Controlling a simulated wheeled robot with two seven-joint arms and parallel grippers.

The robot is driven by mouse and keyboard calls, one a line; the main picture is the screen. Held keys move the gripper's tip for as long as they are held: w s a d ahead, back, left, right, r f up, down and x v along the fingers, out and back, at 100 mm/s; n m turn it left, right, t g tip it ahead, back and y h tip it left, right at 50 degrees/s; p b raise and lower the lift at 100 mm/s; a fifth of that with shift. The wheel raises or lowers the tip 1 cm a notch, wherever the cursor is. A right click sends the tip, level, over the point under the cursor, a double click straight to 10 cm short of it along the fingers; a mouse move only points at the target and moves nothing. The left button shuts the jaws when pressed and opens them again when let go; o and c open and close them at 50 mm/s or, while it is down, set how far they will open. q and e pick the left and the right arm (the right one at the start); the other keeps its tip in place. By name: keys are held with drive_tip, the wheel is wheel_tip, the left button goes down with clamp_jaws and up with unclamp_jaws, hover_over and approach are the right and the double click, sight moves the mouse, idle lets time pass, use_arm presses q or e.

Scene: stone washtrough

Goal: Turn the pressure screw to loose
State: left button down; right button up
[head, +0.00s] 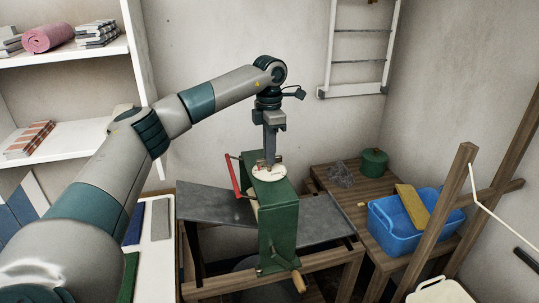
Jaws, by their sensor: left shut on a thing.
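A green mangle (279,222) stands on a wooden frame with grey boards either side. On its top is a pale round disc (262,176), seemingly the pressure screw's dial. My left gripper (270,164) comes straight down over the disc and is shut on the pressure screw at its centre. The fingers hide most of the screw, and I cannot read its setting. A red lever (234,176) stands at the mangle's left side. A crank with a wooden handle (298,281) is at its near end. My right gripper is not in view.
A wooden table (345,205) at right holds a green lidded pot (374,163), a wire bundle (341,174) and a blue tub (391,222) with a yellow board (411,207). White shelves (75,132) with folded cloths stand at left. A drying rack (357,92) hangs behind.

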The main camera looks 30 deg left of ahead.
use_arm(q)
drive_tip(key=shift+r+m, duration=0.1)
drive_tip(key=shift+m, duration=0.4)
drive_tip(key=c, duration=1.8)
unclamp_jaws()
drive_tip(key=shift+c, duration=0.2)
drive_tip(key=shift+r+b, duration=0.35)
drive_tip(key=shift+r, duration=0.3)
wheel_tip(320, 180, up, 16)
drive_tip(key=b, duration=0.1)
drive_tip(key=shift+b, duration=0.4)
